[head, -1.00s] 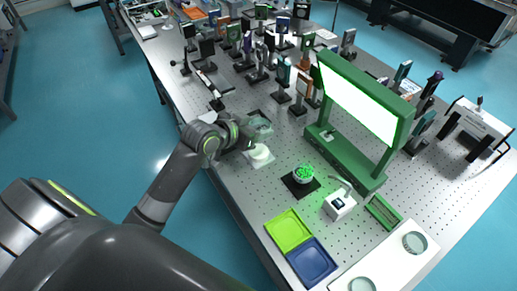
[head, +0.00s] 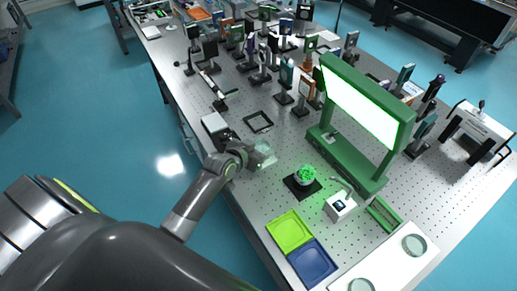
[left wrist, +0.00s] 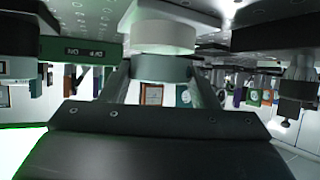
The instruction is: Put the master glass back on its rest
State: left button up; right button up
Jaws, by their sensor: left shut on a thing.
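My left gripper (head: 253,154) is shut on a clear, faintly green round glass (head: 265,155), which I take to be the master glass. In the left wrist view my gripper (left wrist: 161,72) has a finger on each side of the glass (left wrist: 162,68), seen edge-on. A thick white disc (left wrist: 162,35) lies very close to the glass there; I cannot tell whether they touch. In the head view the glass and gripper cover that disc. A black square frame (head: 258,122) lies empty on the table just beyond the gripper. My right gripper is not in view.
A black pad with a bowl of glowing green pieces (head: 305,175) is to the right. A green-framed light panel (head: 361,101) stands behind it. Green (head: 289,231) and blue (head: 312,261) trays are nearer. Several mounted optics crowd the far table.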

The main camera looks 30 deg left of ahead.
pick_arm(q)
jog(key=shift+f, duration=0.25)
jog(key=shift+f, duration=0.15)
jog(key=o, duration=1.2)
jog(key=shift+s+r, duration=0.1)
jog(key=shift+r, duration=0.1)
jog(key=b+v, duration=0.1)
jog(key=v, duration=1.1)
jog(key=shift+f, duration=0.1)
